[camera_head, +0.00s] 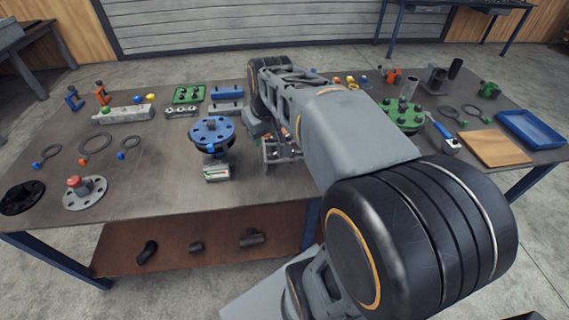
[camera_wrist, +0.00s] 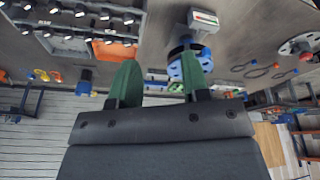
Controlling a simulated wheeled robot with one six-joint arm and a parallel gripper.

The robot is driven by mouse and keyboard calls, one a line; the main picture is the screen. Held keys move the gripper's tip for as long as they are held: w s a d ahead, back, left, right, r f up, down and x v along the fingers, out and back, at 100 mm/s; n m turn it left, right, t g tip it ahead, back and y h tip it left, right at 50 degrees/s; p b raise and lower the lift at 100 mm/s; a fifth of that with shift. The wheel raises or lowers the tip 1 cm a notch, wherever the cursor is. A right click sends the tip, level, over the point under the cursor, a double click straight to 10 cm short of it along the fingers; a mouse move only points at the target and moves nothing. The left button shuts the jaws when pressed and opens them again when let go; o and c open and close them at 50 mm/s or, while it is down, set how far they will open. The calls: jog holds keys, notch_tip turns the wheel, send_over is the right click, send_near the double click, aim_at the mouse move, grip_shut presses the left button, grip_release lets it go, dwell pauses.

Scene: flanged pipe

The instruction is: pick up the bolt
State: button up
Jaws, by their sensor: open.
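A rack of several bolts (camera_wrist: 82,12) shows at the upper left of the wrist view, with grey heads in rows. The same rack (camera_head: 282,150) is partly visible in the head view, mostly hidden behind my arm. I cannot tell which bolt the task means. My gripper (camera_wrist: 158,80) shows two green fingers standing apart with nothing between them. It is clear of the rack, which lies to its left in the wrist view.
A blue flange (camera_head: 211,130) stands on the table (camera_head: 150,190) behind a small gauge box (camera_head: 217,173), left of my arm. Green flange (camera_head: 403,115), wooden board (camera_head: 495,148) and blue tray (camera_head: 531,128) are at right. The table's front left middle is clear.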

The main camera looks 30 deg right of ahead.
jog(key=w+d+f+g+b, duration=0.1)
jog(key=w+d+f+b, duration=0.2)
jog(key=d, duration=0.4)
jog(key=w+d+f+b, duration=0.1)
jog(key=w+d+f, duration=0.2)
jog(key=d+f, duration=0.3)
jog(key=shift+g, duration=0.3)
jog(key=f, duration=0.2)
jog(key=w+d+f, duration=0.1)
jog(key=f, duration=0.3)
jog(key=shift+w+d, duration=0.25)
jog(key=shift+d, duration=0.15)
jog(key=shift+w+d+f+p, duration=0.15)
jog(key=shift+w+f, duration=0.2)
jog(key=shift+f, duration=1.25)
jog(key=shift+w+a+f+p, duration=0.15)
jog(key=shift+w+f, duration=0.2)
jog(key=shift+f, duration=1.25)
jog(key=shift+d, duration=0.1)
jog(key=c, duration=0.7)
